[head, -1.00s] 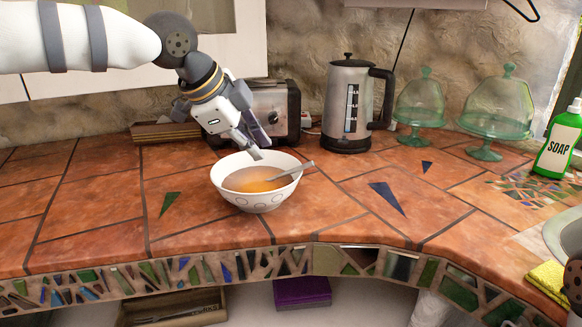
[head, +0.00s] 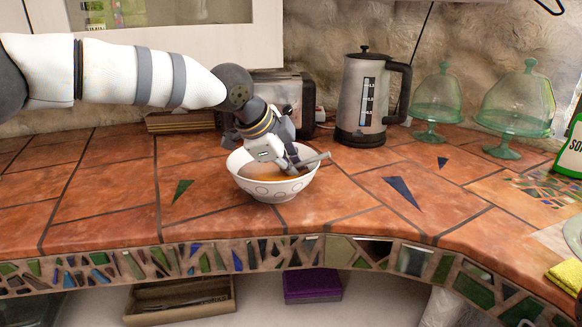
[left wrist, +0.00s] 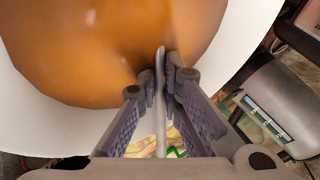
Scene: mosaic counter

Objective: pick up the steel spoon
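The steel spoon (head: 314,159) rests in a white bowl (head: 275,190) of orange-brown liquid, its handle leaning over the right rim. My left gripper (head: 291,168) reaches down into the bowl from the left, at the spoon's handle. In the left wrist view the spoon (left wrist: 160,115) runs between the two fingers, and the fingertips (left wrist: 161,72) are close together on either side of it. The gripper appears shut on the spoon. The spoon's lower end is hidden in the liquid. My right gripper is not in view.
A toaster (head: 290,92) stands behind my left gripper and a steel kettle (head: 362,105) behind the bowl to the right. Two green glass domes (head: 515,100) and a green soap bottle (head: 572,150) are farther right. The tiled counter (head: 330,215) is clear in front.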

